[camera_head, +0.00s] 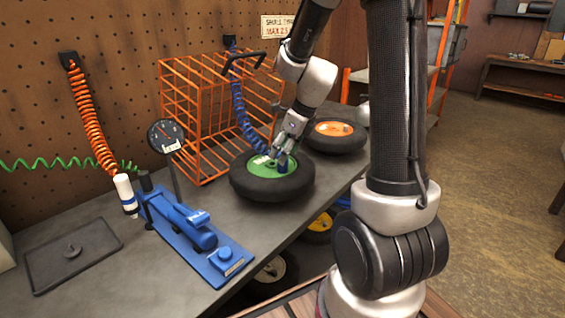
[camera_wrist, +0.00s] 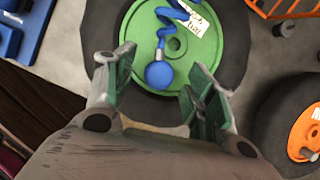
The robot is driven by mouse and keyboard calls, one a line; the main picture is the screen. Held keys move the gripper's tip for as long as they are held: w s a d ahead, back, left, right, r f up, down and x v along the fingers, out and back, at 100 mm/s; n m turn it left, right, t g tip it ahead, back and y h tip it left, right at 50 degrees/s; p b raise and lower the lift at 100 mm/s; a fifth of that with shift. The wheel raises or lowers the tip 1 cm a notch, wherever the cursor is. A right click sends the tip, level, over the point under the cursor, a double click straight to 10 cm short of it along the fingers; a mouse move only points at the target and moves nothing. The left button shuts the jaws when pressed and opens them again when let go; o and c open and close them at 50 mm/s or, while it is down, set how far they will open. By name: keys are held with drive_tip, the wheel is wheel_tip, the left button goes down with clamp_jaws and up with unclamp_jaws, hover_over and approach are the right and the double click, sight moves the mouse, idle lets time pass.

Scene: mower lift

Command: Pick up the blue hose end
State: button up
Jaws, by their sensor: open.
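The blue coiled hose (camera_head: 238,105) hangs from the wall and runs down to a black-tyred wheel with a green hub (camera_head: 260,183) on the bench. In the wrist view, the rounded blue hose end (camera_wrist: 159,75) lies over the green hub (camera_wrist: 137,42), with the coil trailing up and right. My gripper (camera_head: 284,156) is above the wheel. In the wrist view its fingers (camera_wrist: 160,70) are apart, one on each side of the hose end, with visible gaps. In the head view my fingers partly hide the hose end.
An orange wire cage (camera_head: 185,130) stands behind the wheel. An orange-hubbed wheel (camera_head: 334,130) is to the right. A blue tool (camera_head: 195,225) with a gauge (camera_head: 166,136) and a dark tray (camera_head: 75,252) are at left. An orange coiled hose (camera_head: 88,115) hangs at left.

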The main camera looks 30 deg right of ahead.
drive_tip(key=shift+x, duration=1)
drive_tip(key=shift+c, duration=0.5)
